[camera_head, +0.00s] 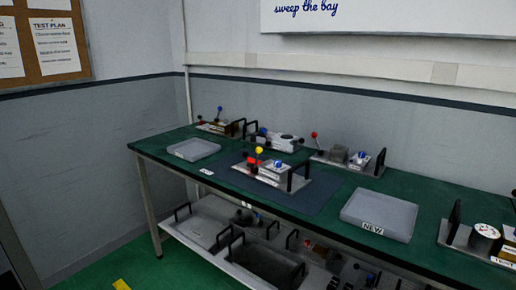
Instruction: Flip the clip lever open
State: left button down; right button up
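A small metal fixture (270,176) with black end handles sits on a dark mat (315,193) in the middle of the green bench. It carries a lever with a yellow ball (259,150), a red knob (251,161) and a blue part (278,164). The yellow-tipped lever stands roughly upright. The fixture is small in the view, so I cannot tell which part is the clip lever or whether it is shut. Neither of my grippers is in view.
On the green bench (427,196) are an empty grey tray (194,150) at left and a grey tray labelled NEW (381,213) at right. Other fixtures stand along the back (348,159) and at the right end (485,240). A lower shelf (190,228) holds several more units.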

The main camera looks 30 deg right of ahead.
aim_at(259, 150)
jog(key=i+j+z, duration=0.35)
jog(key=i, duration=0.15)
jog(key=i+j+z, duration=0.75)
jog(key=i+j, duration=0.2)
